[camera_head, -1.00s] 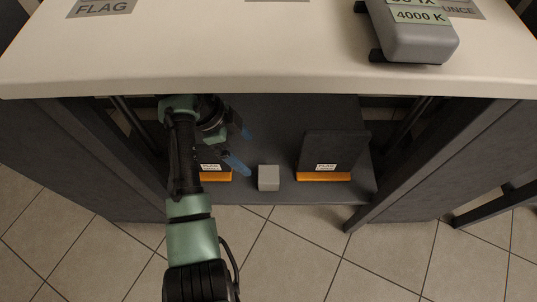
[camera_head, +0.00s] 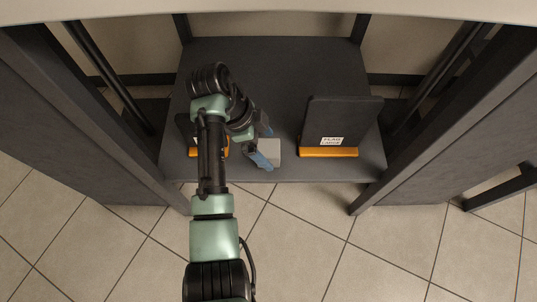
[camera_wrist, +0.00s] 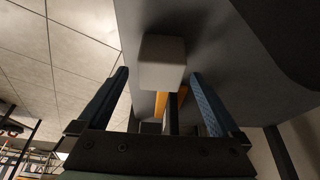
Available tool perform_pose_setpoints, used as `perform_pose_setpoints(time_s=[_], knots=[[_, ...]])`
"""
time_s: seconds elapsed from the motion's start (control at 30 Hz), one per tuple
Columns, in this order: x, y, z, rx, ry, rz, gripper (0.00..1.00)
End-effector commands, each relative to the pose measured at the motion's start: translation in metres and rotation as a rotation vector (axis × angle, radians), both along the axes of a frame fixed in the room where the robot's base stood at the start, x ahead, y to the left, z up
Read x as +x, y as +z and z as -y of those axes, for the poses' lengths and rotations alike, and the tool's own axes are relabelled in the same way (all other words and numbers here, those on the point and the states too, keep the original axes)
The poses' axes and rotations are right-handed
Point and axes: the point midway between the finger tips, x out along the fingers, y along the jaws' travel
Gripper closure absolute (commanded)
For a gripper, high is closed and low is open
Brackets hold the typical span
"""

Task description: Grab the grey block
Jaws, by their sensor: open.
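The grey block (camera_head: 268,152) sits on the dark lower shelf (camera_head: 315,80) near its front edge, between two dark upright panels with orange bases. My gripper (camera_head: 264,148) is at the block's left side in the head view, and its blue fingers partly cover the block there. In the wrist view the block (camera_wrist: 162,62) lies ahead of the two blue fingers, in line with the gap between them. My gripper (camera_wrist: 160,97) is open and nothing is held. Whether a finger touches the block cannot be told.
A dark panel with an orange base (camera_head: 329,152) and a white label stands right of the block. Another orange-based panel (camera_head: 193,148) is partly hidden behind my arm. Dark side walls (camera_head: 445,125) flank the shelf, and the pale tabletop (camera_head: 270,8) overhangs it.

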Motion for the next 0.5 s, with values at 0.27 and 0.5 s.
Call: perform_pose_setpoints(time_s=[0.27, 0.5], knots=[[0.0001, -0.0169, 0.0067, 0.000, 0.001, -0.001, 0.00], [0.0001, -0.0166, 0.0065, 0.000, 0.001, -0.001, 0.25]])
